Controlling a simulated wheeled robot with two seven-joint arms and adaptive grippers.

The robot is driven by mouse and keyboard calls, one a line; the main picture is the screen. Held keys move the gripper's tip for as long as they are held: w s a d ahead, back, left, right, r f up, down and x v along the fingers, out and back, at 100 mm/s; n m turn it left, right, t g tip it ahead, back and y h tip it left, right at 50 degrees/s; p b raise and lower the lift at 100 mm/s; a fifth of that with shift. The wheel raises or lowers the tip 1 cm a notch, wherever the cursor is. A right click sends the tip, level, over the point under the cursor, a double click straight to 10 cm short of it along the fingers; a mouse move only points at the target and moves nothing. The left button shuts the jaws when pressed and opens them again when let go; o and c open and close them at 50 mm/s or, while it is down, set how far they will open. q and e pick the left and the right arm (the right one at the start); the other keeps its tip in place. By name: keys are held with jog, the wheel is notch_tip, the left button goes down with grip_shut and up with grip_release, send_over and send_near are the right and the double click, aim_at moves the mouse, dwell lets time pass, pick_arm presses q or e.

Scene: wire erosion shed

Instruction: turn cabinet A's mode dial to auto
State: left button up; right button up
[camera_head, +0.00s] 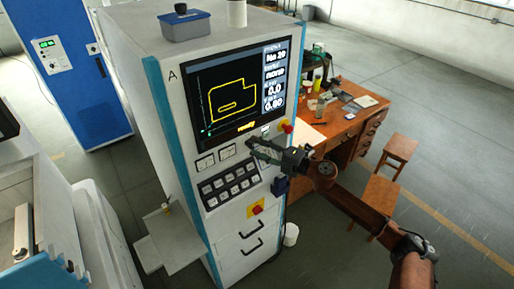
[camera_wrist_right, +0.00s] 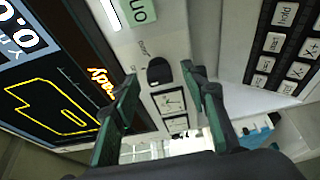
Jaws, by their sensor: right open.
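Cabinet A (camera_head: 134,60) is a tall white cabinet with blue edges and a letter A beside its screen. The mode dial, a small black knob (camera_wrist_right: 159,72), shows on its panel in the right wrist view, with small lettering around it that I cannot read clearly. My right gripper (camera_head: 254,147) is in front of the panel below the screen and hides the dial in the head view. In the right wrist view its two green fingers (camera_wrist_right: 159,85) are apart, with the knob between their tips in the picture. I cannot tell whether they touch it. My left gripper is out of view.
The lit screen (camera_head: 235,95) is above the gripper. A black button block (camera_head: 230,186) and a red button on yellow (camera_head: 256,209) are below. Another red knob (camera_head: 287,127) sits at the right edge. A cluttered desk (camera_head: 335,130) and stools (camera_head: 399,148) stand behind my arm.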

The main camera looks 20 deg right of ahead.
jog(key=v, duration=1.1)
jog(key=shift+s+d, duration=0.25)
jog(key=shift+d, duration=0.05)
